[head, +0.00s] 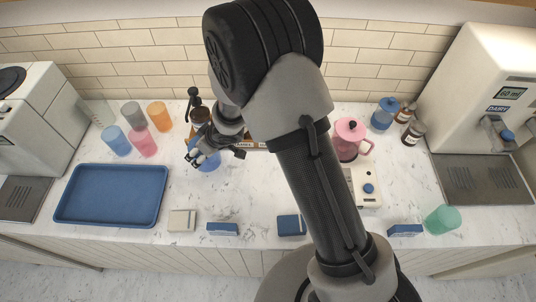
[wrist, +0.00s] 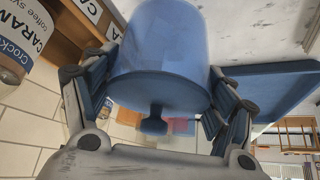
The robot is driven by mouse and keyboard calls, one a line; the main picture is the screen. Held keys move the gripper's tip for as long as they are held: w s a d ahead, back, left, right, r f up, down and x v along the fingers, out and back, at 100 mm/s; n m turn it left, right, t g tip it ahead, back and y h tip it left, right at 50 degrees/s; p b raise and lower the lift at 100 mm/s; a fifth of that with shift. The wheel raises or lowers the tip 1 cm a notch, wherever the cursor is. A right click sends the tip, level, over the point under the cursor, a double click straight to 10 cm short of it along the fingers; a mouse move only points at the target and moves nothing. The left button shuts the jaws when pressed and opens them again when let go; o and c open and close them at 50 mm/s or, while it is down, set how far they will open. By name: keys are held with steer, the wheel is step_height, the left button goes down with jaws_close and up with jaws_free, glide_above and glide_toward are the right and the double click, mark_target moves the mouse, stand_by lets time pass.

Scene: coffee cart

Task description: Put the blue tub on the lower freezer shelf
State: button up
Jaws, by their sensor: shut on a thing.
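My gripper (head: 209,157) is over the counter left of centre, in front of the tile wall. It is shut on a blue, see-through container (head: 207,163). In the wrist view the container (wrist: 160,45) fills the space between the two fingers (wrist: 158,108), with a darker blue end and a dark knob towards the lower edge. My arm hides part of it in the head view, and I cannot tell whether it touches the counter. Another blue lidded jar (head: 384,115) stands at the back right, beside brown bottles. No freezer or freezer shelf is in view.
Several coloured cups (head: 142,143) stand left of my gripper. A blue tray (head: 110,195) lies front left. Small blocks (head: 182,220) line the front edge. A pink pitcher (head: 349,138) stands right of my arm. A green cup (head: 443,219) is near the front right edge, by the dairy dispenser (head: 490,85).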

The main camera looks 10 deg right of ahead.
steer(key=shift+s+d+f+b, duration=0.55)
steer(key=shift+d+b, duration=0.2)
steer(key=shift+d, duration=1.9)
steer(key=shift+s+d+f+b, duration=0.55)
steer(key=shift+d+b, duration=0.25)
steer(key=shift+d, duration=1.9)
steer(key=shift+s+d+f+b, duration=0.4)
steer(key=shift+d+f+b, duration=0.3)
steer(key=shift+d, duration=1.95)
steer(key=shift+f, duration=0.1)
steer(key=o, duration=1.4)
steer(key=shift+s, duration=0.1)
